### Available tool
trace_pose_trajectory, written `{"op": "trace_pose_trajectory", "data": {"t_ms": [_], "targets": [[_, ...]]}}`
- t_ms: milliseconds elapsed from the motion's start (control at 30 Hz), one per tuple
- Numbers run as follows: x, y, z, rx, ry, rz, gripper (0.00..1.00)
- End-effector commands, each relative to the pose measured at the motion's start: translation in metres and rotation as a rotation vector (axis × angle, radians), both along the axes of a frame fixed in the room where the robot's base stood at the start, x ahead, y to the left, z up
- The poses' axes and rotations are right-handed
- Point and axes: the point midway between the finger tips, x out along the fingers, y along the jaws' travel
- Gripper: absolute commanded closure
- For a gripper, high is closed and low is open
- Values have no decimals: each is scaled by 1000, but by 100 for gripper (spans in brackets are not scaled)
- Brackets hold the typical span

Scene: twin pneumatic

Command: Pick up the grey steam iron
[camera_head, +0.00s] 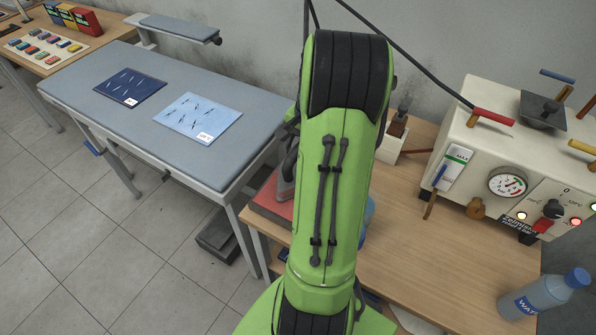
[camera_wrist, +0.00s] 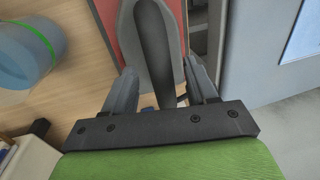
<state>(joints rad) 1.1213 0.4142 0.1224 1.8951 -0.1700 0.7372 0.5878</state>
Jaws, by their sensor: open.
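The grey steam iron (camera_wrist: 150,45) shows in the wrist view, with its dark handle running down the picture between my fingers. It rests on a red pad (camera_wrist: 105,14). My gripper (camera_wrist: 163,82) is open, with one finger to each side of the handle in the picture. I cannot tell whether the fingers are level with the handle or touch it. In the head view my green arm hides most of the iron; only a grey edge (camera_head: 286,182) shows left of the arm, above the red pad (camera_head: 268,205).
A blue cylinder with a green band (camera_wrist: 25,50) stands left of the iron in the wrist view. The grey ironing table (camera_head: 190,95) is close on the left in the head view. A steam generator (camera_head: 500,170) and a water bottle (camera_head: 545,293) stand right on the wooden table (camera_head: 430,255).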

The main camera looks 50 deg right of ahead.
Motion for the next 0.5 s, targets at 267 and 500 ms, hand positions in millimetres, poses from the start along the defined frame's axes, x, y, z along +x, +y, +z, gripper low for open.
{"op": "trace_pose_trajectory", "data": {"t_ms": [267, 500], "targets": [[9, 4, -44, 3, 1, 2, 43], [9, 4, -43, 1, 1, 1, 49]]}}
